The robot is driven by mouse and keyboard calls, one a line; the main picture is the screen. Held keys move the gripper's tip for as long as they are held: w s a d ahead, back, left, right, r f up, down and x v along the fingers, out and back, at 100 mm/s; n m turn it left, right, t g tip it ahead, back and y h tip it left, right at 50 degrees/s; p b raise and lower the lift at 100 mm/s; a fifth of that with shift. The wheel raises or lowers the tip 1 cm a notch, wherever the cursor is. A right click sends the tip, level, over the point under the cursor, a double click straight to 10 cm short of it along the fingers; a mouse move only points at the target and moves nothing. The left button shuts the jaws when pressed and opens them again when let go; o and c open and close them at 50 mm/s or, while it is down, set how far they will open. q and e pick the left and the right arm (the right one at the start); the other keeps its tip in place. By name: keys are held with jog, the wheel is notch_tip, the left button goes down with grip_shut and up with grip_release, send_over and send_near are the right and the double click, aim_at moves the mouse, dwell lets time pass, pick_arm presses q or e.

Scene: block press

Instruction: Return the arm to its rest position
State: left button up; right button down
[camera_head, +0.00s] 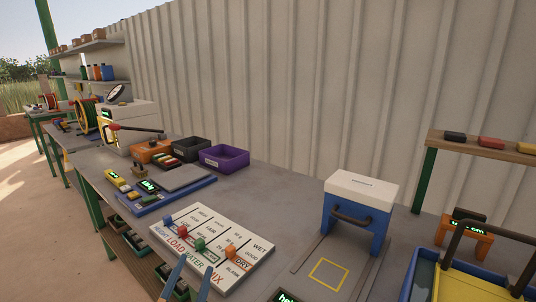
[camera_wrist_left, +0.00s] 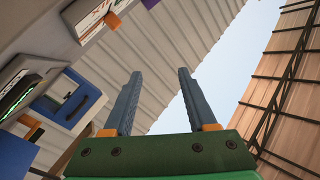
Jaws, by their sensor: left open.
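My left gripper (camera_head: 197,265) shows at the bottom edge of the head view, its two blue-grey fingers apart and nothing between them. The fingers are in front of the lower edge of the white slider board (camera_head: 215,240). Whether they touch it cannot be told. In the left wrist view my left gripper (camera_wrist_left: 160,73) is open and empty, its fingers pointing up toward the ribbed wall (camera_wrist_left: 195,30). The rest of my left arm is hidden below the head view. My right gripper is not in view.
A blue press box with a white top (camera_head: 362,185) stands right of the board, near a yellow square outline (camera_head: 329,273). A blue and yellow tray (camera_head: 425,280) is at lower right. Purple (camera_head: 224,157) and black (camera_head: 194,150) bins sit behind the board. Bare grey tabletop (camera_head: 280,190) lies between.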

pick_arm(q)
jog(key=s+a+f+n+g, duration=0.1)
jog(key=s+f+g, duration=0.5)
jog(key=s+f, duration=0.6)
jog(key=s+a+f+n+g+p, duration=0.1)
jog(key=s+f+g, duration=0.4)
jog(key=s+f, duration=0.7)
jog(key=s+a+f+n+g, duration=0.2)
jog(key=s+f+g, duration=0.4)
jog(key=f, duration=1.9)
jog(key=s, duration=0.6)
jog(key=shift+s+a+n+g+y+p, duration=0.25)
jog(key=shift+s+n+g+y+p, duration=0.05)
jog(key=shift+s+p, duration=0.1)
